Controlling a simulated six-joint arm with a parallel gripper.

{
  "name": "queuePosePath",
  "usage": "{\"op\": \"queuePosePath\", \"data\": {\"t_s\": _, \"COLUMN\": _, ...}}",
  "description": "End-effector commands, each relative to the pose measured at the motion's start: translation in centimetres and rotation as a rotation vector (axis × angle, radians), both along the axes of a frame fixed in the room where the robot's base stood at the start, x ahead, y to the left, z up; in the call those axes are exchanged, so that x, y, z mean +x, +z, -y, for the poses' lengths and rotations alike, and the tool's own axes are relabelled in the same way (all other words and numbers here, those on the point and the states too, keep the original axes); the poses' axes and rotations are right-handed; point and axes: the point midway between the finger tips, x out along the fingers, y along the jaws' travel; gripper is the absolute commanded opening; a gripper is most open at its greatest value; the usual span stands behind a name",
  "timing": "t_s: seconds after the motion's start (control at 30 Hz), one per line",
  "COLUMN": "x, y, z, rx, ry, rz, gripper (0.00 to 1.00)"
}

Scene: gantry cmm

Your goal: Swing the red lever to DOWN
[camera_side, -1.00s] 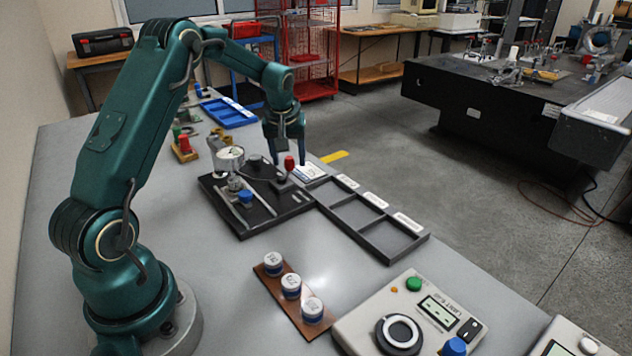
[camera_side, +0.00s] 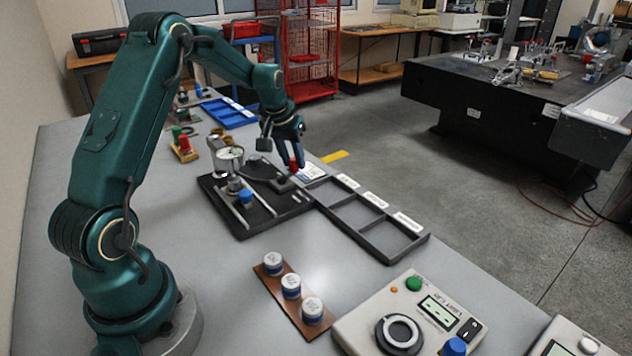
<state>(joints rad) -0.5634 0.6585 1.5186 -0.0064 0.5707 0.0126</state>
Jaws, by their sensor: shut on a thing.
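The red lever (camera_side: 294,164) stands at the far right corner of a black fixture plate (camera_side: 262,224). Its red knob shows partly between the fingers. My gripper (camera_side: 291,164) is tilted and shut on the red lever.
The fixture plate also carries a dial gauge (camera_side: 230,155) and a blue knob (camera_side: 245,195). A dark three-bay tray (camera_side: 375,243) adjoins it on the right. A brown strip (camera_side: 313,332) with white-topped parts and a control box (camera_side: 362,318) stand in front.

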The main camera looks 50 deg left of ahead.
Motion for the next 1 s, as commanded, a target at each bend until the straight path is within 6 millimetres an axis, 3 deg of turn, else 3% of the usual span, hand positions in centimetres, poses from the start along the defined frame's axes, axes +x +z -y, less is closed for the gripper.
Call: {"op": "queuePosePath", "data": {"t_s": 1.0, "x": -1.1, "y": 0.0, "z": 3.0, "rx": -0.002, "ry": -0.963, "rz": 0.000, "gripper": 0.00}}
